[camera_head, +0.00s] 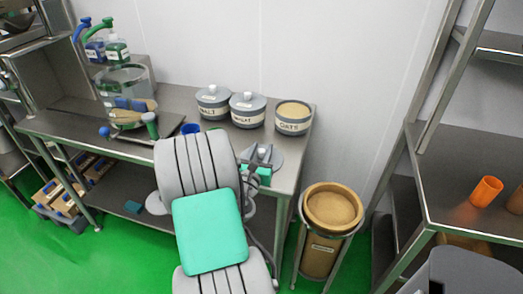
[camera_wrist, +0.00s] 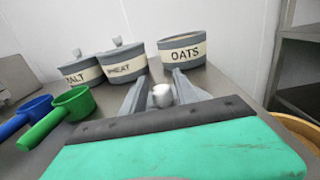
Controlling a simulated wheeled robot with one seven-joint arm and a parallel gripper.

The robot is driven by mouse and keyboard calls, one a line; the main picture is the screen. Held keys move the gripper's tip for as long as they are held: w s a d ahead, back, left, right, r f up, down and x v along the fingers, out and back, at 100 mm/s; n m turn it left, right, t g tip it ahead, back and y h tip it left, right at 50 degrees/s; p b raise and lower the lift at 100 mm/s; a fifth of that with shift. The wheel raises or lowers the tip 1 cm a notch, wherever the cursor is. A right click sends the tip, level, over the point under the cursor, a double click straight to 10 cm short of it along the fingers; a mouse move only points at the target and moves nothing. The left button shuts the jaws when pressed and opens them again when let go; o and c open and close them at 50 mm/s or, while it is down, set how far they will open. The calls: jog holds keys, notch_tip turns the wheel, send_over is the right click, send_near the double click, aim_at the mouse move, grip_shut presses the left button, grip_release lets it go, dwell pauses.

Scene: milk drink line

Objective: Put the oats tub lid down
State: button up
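The oats tub (camera_head: 293,118) stands without a lid at the table's right end, its tan contents showing. It also shows in the wrist view (camera_wrist: 182,52). The oats tub lid (camera_head: 273,154) is a grey disc with a pale knob, in front of the tubs at the table's right end. My gripper (camera_head: 262,157) is over it, with its fingers on both sides of the knob, and appears shut on it. In the wrist view the knob (camera_wrist: 162,95) sits between the fingertips; the disc is mostly hidden. I cannot tell whether the disc touches the table.
The lidded wheat tub (camera_head: 248,111) and another lidded tub (camera_head: 213,102) stand left of the oats tub. Green (camera_wrist: 68,112) and blue (camera_wrist: 22,118) scoops lie to the left. A tan-topped bin (camera_head: 332,208) stands right of the table. A shelf with an orange cup (camera_head: 486,191) is farther right.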

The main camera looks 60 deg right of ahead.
jog(key=shift+o, duration=0.8)
jog(key=shift+f, duration=0.25)
jog(key=shift+r, duration=0.3)
jog(key=s+a+b, duration=0.1)
jog(key=s+a, duration=0.1)
jog(key=a, duration=0.9)
jog(key=shift+s+a+r, duration=0.15)
jog(key=shift+a+r, duration=0.25)
jog(key=shift+r, duration=0.05)
